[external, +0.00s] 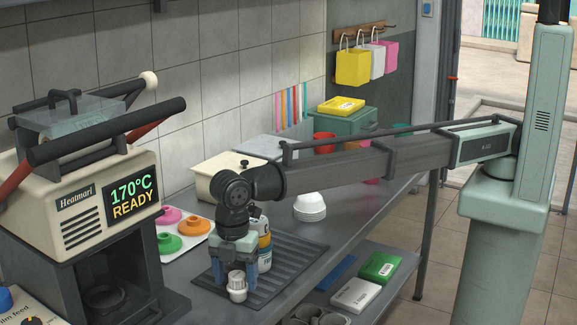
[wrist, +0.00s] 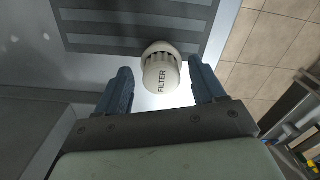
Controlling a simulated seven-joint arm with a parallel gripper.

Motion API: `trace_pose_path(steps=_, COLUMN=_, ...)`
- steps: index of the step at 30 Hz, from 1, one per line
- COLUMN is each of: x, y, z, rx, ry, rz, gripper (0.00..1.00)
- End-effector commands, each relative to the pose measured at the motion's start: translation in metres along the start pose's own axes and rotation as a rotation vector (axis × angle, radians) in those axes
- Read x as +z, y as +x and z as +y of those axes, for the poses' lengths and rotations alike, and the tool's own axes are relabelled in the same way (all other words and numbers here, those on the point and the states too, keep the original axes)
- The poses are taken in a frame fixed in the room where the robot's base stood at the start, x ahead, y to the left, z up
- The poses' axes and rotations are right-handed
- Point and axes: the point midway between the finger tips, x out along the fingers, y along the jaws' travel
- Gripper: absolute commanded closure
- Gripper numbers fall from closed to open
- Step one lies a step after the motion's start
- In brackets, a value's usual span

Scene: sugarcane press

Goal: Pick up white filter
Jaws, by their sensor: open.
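The white filter (external: 237,287) stands upright at the near edge of a dark ribbed mat on the grey counter. In the wrist view my gripper's two fingers (wrist: 161,82) lie left and right of the filter, with a visible gap on each side.
The ribbed mat (external: 290,262) holds a yellow-labelled bottle (external: 264,250) just behind my gripper. The Heatmari machine (external: 85,210) stands at left. A tray with coloured pieces (external: 192,226), a cream box (external: 222,180) and white bowls (external: 310,207) stand farther back.

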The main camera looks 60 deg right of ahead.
Motion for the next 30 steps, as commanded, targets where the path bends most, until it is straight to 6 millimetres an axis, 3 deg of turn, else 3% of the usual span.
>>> trace_pose_path(steps=6, x=0.001, y=0.028, z=-0.002, rx=0.000, ry=0.000, rz=0.000, gripper=0.31)
trace_pose_path(steps=14, x=0.001, y=0.032, z=-0.002, rx=0.001, ry=0.000, rz=0.001, gripper=0.31)
trace_pose_path(steps=30, x=0.001, y=0.031, z=-0.002, rx=0.001, ry=0.000, rz=0.001, gripper=0.80)
